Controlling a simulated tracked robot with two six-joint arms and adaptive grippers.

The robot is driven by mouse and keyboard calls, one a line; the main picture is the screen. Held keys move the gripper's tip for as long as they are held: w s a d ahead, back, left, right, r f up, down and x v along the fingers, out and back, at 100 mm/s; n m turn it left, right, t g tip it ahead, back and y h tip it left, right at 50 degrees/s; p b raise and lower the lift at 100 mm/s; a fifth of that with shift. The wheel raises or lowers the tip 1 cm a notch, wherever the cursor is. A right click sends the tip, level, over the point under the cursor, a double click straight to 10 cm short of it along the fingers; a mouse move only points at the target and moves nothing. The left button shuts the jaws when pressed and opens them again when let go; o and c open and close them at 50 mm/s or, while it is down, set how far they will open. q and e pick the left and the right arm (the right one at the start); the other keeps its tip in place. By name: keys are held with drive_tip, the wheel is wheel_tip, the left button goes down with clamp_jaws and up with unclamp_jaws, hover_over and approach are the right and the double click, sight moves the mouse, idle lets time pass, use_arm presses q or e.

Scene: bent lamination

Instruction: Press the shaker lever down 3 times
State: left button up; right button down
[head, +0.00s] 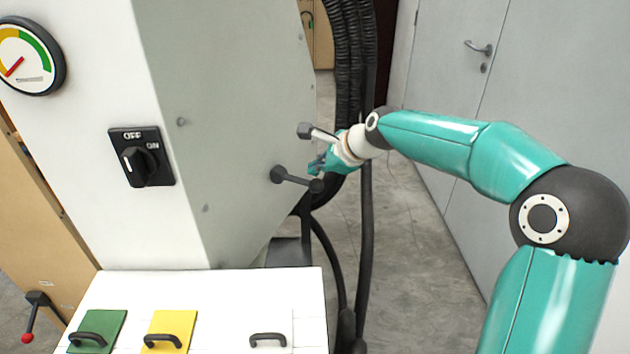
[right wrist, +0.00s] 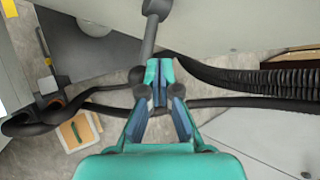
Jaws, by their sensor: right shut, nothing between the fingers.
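The shaker lever (head: 297,180) is a dark grey rod. It sticks out from a round pivot on the grey side of the machine and ends in a dark knob. It points right and slightly down in the head view. My right gripper (head: 316,168) is shut and empty, with its fingertips close above the lever's outer end. In the right wrist view the lever (right wrist: 149,38) runs down to the closed fingertips (right wrist: 158,68), and its end knob is beside them. I cannot tell whether they touch. My left gripper is not in view.
Black hoses (head: 362,80) hang close behind my right gripper. The machine front has an OFF/ON rotary switch (head: 141,157) and a gauge (head: 28,55). A white surface with green (head: 100,328) and yellow (head: 172,326) handled plates is below. Open floor (head: 405,230) lies right of the machine.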

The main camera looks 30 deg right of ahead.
sight(320, 184)
idle(0.4)
drive_tip(key=shift+s+f, duration=0.1)
drive_tip(key=shift+f, duration=0.25)
drive_tip(key=shift+f+b, duration=1.45)
drive_tip(key=shift+f, duration=0.65)
idle(1.6)
drive_tip(key=shift+r, duration=0.1)
idle(0.5)
drive_tip(key=shift+r+p, duration=2.4)
drive_tip(key=shift+p, duration=0.15)
wheel_tip(320, 184, up, 5)
drive_tip(key=p, duration=0.5)
